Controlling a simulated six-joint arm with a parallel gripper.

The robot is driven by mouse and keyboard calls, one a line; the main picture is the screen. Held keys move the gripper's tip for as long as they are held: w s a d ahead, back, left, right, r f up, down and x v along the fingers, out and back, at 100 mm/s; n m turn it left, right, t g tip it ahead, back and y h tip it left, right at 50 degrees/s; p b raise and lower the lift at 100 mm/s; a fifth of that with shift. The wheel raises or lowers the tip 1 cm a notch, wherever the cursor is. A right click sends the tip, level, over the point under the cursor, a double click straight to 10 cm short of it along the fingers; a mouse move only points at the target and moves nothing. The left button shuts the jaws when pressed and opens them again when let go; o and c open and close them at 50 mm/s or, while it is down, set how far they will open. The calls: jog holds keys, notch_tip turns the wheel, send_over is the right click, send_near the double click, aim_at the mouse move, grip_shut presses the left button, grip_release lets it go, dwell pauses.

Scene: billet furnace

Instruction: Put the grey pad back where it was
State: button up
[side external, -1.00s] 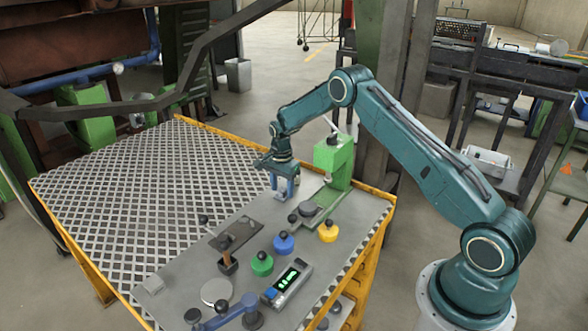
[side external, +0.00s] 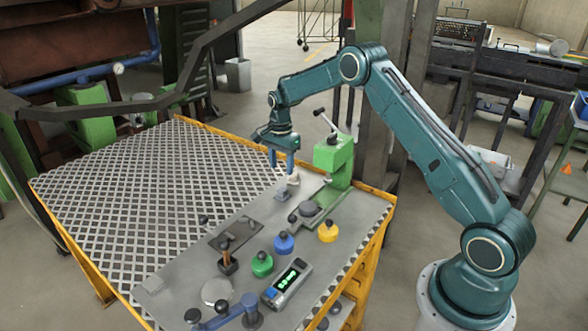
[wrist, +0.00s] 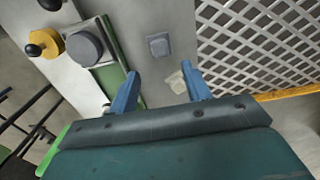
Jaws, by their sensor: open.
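A small grey square pad (side external: 282,196) lies flat on the grey plate, near the edge of the mesh and left of the green press. It also shows in the wrist view (wrist: 158,46), beyond my fingertips. My gripper (side external: 281,169) is above the pad, with its blue fingers pointing down. In the wrist view the fingers (wrist: 160,73) are apart with nothing gripped between them. A small pale piece (side external: 293,180) stands just behind the pad; in the wrist view it (wrist: 178,82) shows near one fingertip.
The green press (side external: 334,160) with its lever stands close on the right. Green (side external: 262,264), blue (side external: 284,243) and yellow (side external: 328,231) knobbed weights stand nearer the front. The mesh (side external: 150,190) is clear.

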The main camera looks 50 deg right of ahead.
jog(key=shift+r, duration=1.8)
jog(key=s+a+r+n+t, duration=0.1)
jog(key=s+a+r+n, duration=0.35)
jog(key=s+r, duration=0.4)
jog(key=s+a+r+n+t, duration=0.2)
jog(key=s+a+r+n, duration=0.3)
jog(key=r, duration=0.7)
jog(key=s+a+n+t, duration=0.1)
jog(key=s+a+n, duration=0.3)
jog(key=s, duration=0.8)
jog(key=s+a+n+t, duration=0.1)
jog(key=s+a+n, duration=0.3)
jog(key=s, duration=0.9)
jog(key=shift+t, duration=0.3)
